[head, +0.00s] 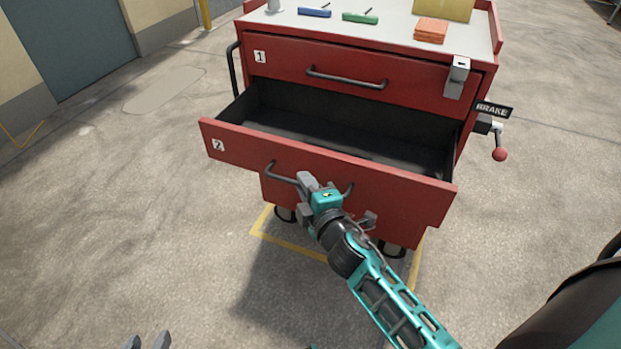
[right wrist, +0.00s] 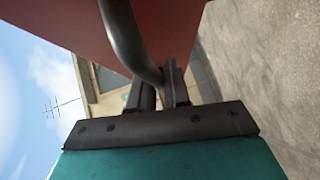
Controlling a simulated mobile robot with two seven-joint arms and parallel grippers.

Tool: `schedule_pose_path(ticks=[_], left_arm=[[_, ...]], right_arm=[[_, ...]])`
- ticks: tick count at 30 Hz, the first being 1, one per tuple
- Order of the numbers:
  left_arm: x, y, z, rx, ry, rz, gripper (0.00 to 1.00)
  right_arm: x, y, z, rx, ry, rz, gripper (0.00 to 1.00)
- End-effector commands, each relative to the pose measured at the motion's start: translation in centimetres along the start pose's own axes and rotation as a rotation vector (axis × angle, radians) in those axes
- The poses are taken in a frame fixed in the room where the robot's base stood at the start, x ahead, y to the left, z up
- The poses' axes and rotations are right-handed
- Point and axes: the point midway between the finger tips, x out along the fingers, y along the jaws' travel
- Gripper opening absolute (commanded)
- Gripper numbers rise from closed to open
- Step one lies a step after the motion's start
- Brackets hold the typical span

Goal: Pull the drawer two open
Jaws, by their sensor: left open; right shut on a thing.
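Drawer two (head: 225,143) of the red tool cart stands pulled well out, and its dark inside (head: 330,131) looks empty. Its dark bar handle (head: 282,175) is on the front panel. My right gripper (head: 308,187) is shut on this handle near its middle; the right wrist view shows the handle (right wrist: 127,40) running down between the fingers (right wrist: 158,88). My left gripper (head: 149,341) is open and empty, low at the bottom left edge of the head view, over the floor and apart from the cart.
Drawer one (head: 415,88) above is closed. The cart top holds a blue tool (head: 314,12), a green tool (head: 360,18) and orange cloths (head: 431,30). A brake lever with a red knob (head: 499,154) sticks out at the right. Bare concrete floor lies left.

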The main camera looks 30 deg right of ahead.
Motion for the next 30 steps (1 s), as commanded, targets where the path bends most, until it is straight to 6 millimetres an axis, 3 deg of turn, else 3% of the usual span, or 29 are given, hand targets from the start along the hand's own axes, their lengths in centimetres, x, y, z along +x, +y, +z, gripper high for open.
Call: schedule_pose_path(ticks=[12, 13, 18, 30], left_arm=[[-0.05, 0.17, -0.3, -0.004, 0.006, 0.003, 0.43], [-0.05, 0.19, -0.31, -0.004, 0.006, 0.003, 0.43], [-0.03, 0.23, -0.28, -0.005, 0.005, 0.003, 0.43], [0.05, 0.23, -0.05, -0.005, -0.001, 0.003, 0.43]], right_arm=[[-0.19, -0.02, -0.19, 0.0, 0.0, 0.0, 0.0], [-0.18, -0.03, -0.19, 0.0, 0.0, 0.0, 0.2], [-0.17, -0.02, -0.19, 0.0, 0.0, 0.0, 0.35], [-0.13, 0.05, -0.11, 0.0, 0.001, 0.0, 0.35]])
